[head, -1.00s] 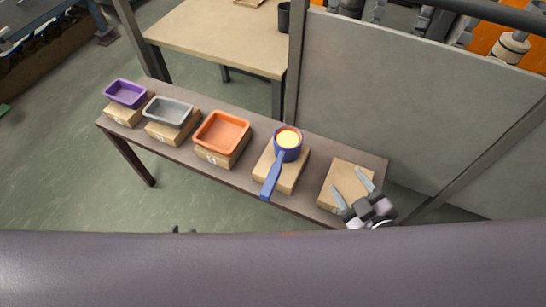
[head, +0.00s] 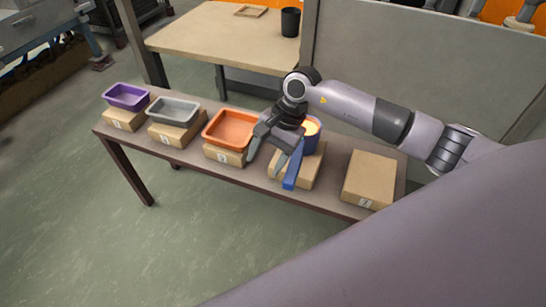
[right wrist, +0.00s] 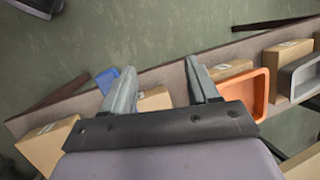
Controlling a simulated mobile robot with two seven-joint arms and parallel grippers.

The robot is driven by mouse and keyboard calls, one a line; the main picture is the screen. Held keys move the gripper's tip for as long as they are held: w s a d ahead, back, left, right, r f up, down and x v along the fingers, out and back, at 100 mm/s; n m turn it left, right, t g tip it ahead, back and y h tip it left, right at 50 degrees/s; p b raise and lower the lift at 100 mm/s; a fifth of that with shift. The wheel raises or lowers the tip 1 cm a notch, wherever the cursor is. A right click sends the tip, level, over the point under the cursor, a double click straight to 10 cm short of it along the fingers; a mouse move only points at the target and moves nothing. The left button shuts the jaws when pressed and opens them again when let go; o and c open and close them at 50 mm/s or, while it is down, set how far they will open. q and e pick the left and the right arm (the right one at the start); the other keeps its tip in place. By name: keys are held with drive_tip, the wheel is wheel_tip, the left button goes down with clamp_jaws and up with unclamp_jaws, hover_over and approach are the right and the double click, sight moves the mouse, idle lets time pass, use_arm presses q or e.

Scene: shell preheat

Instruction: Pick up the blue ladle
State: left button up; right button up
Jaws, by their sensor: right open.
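The blue ladle (head: 292,172) lies on a cardboard box (head: 313,173) on the narrow bench. Its round cup with yellow-orange contents (head: 311,128) is at the back, and its handle points toward the front edge. My right gripper (head: 265,160) is open above the bench, just left of the handle, and partly hides the cup. In the right wrist view the open fingers (right wrist: 160,68) have nothing between them. Part of the blue handle (right wrist: 106,78) shows there outside the left finger. My left gripper is not in view.
On the narrow bench (head: 222,172), an orange tray (head: 230,128), a grey tray (head: 173,110) and a purple tray (head: 126,96) sit on boxes to the left. A bare box (head: 370,178) stands at right. A grey panel (head: 400,70) rises behind.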

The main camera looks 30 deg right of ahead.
sight(298, 154)
drive_tip(key=d+h, duration=0.1)
drive_tip(key=d, duration=0.2)
drive_tip(key=w+d+n+h, duration=0.1)
drive_tip(key=d+h, duration=0.1)
drive_tip(key=d, duration=0.1)
drive_tip(key=w+d+r+h, duration=0.1)
drive_tip(key=d, duration=0.2)
drive_tip(key=shift+d+n+h, duration=0.15)
drive_tip(key=shift+n+h, duration=0.15)
drive_tip(key=f, duration=0.3)
drive_tip(key=s+f, duration=0.1)
drive_tip(key=f, duration=0.2)
drive_tip(key=shift+s+a+b, duration=0.1)
drive_tip(key=shift+a+b, duration=0.1)
drive_tip(key=shift+b, duration=0.1)
drive_tip(key=shift+f, duration=0.45)
clamp_jaws()
